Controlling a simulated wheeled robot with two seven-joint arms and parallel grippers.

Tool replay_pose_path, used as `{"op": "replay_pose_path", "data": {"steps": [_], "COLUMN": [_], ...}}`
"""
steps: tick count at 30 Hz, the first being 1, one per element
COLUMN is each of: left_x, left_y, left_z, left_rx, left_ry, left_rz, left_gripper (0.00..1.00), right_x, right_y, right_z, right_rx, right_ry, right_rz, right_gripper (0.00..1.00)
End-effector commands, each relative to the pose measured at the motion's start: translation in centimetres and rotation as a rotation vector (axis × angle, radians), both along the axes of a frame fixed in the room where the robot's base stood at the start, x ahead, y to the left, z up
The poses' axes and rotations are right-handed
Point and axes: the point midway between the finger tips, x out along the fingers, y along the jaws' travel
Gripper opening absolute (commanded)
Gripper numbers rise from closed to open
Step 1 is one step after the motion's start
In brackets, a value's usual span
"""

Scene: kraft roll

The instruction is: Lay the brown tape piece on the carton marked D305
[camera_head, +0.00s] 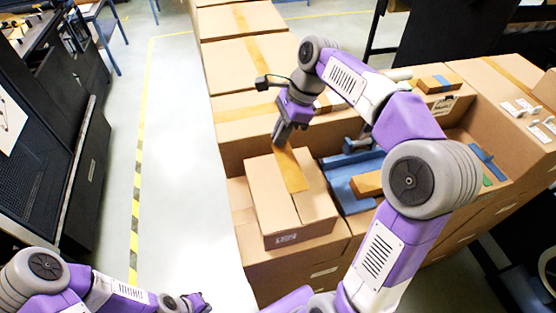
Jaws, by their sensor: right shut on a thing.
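A brown tape piece (292,171) hangs from my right gripper (281,137), which is shut on its upper end. The tape reaches down over the top of a small closed carton (262,195), along its middle seam. I cannot tell if the tape touches the carton top along its length. The carton has a white label (287,239) on its front face, too small to read surely. My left gripper (200,303) is low at the bottom left, away from the cartons; its fingers are too small to judge.
The small carton stands on larger cartons (290,275). Right of it are a blue tray (352,195) and a wooden block (367,184). More taped cartons (245,60) line the back. Open floor (180,150) with a striped line lies to the left.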

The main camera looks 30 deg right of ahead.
Motion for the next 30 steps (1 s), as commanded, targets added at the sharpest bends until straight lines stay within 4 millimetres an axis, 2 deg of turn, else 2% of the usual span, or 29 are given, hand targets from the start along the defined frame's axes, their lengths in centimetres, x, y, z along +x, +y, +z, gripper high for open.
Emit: {"op": "replay_pose_path", "data": {"steps": [1,3,8,15,30], "left_x": [0.0,0.0,0.0,0.0,0.0], "left_y": [0.0,0.0,0.0,0.0,0.0], "left_z": [-0.2,-0.3,-0.4,-0.6,-0.8], "left_rx": [0.000,0.000,0.000,0.000,0.000], "left_ry": [0.001,0.001,0.000,-0.001,0.000], "left_rz": [0.000,0.000,0.000,0.000,0.000], "left_gripper": [0.00,0.00,0.00,0.00,0.00], "right_x": [-0.1,-0.1,0.0,-0.1,0.0], "right_y": [0.0,0.0,0.0,0.0,0.0], "right_z": [-1.3,-2.5,-3.9,-7.1,-8.1], "right_rx": [0.001,0.001,0.001,0.001,0.000], "right_ry": [0.005,0.003,0.002,0.003,0.001], "right_rz": [-0.001,-0.001,0.000,0.000,0.001], "right_gripper": [0.00,0.00,0.00,0.00,0.00]}}
